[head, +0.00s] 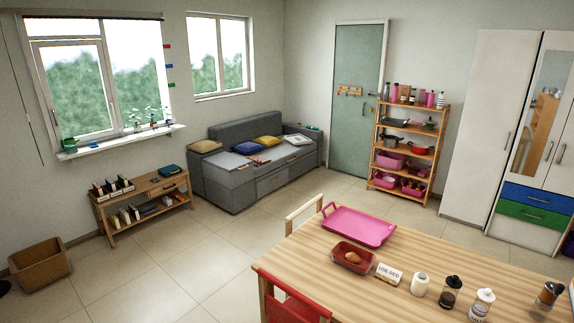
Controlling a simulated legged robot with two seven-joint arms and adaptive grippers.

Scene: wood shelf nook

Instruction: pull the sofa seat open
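A grey sofa (217,186) stands against the far wall under the right window, with a backrest and an armrest at each end. Its seat front has drawer-like panels with a handle (272,182), and the seat looks closed against the body. Yellow and blue cushions (248,147) and a few flat items, perhaps books or papers (294,140), lie on the seat. Neither of my grippers shows in the head view.
A wooden table (330,262) with a pink tray (358,226), a red tray and jars fills the front right. A low wooden shelf (150,190) stands left of the sofa, and a wooden shelf rack (410,150) right of it. Open tiled floor (215,245) lies before the sofa.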

